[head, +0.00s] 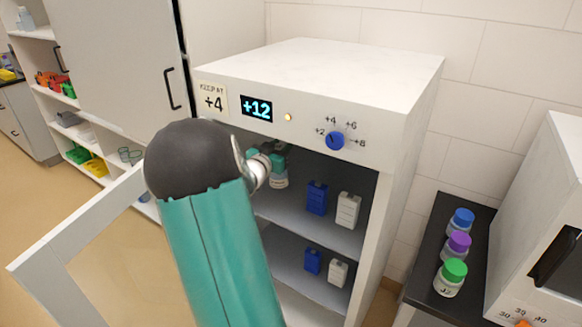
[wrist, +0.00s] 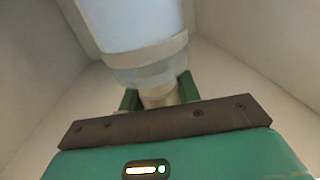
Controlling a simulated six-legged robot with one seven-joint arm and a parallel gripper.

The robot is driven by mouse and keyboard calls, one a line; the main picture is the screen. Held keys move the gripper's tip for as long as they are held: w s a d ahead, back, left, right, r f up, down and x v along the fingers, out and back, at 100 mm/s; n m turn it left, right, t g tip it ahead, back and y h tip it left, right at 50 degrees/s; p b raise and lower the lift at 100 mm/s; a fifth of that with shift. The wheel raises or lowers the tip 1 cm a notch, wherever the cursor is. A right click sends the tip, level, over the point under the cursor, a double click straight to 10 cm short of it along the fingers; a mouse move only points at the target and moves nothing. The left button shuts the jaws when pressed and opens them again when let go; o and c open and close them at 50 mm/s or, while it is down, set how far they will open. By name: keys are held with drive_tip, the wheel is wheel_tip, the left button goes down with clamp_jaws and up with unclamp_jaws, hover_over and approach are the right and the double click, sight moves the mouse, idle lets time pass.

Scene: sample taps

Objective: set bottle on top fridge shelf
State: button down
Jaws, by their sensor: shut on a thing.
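The fridge (head: 320,75) stands open, with its door (head: 75,240) swung out to the left. Its top shelf (head: 325,228) holds a blue container (head: 316,198) and a white container (head: 347,210) on the right. My gripper (head: 266,160) is inside the upper compartment, left of these containers, partly hidden by my arm. It is shut on a pale bottle (head: 279,181). In the wrist view the bottle (wrist: 130,25) rises above my gripper (wrist: 158,93), its narrow neck end between the green fingers. I cannot tell whether the bottle touches the shelf.
A display (head: 256,107) reads +12 beside a label (head: 213,99) reading "KEEP AT +4". A blue knob (head: 335,141) is at the right. The lower shelf (head: 300,279) holds blue and white containers. A dark counter (head: 440,215) at right carries three capped bottles.

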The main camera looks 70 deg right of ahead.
drive_tip(key=w+d+f, duration=0.4)
drive_tip(key=d+f, duration=0.5)
drive_tip(key=f, duration=0.2)
drive_tip(key=shift+w, duration=0.35)
drive_tip(key=shift+f, duration=0.2)
drive_tip(key=c, duration=1)
unclamp_jaws()
drive_tip(key=shift+f, duration=0.1)
drive_tip(key=a, duration=1.2)
drive_tip(key=shift+w, duration=0.35)
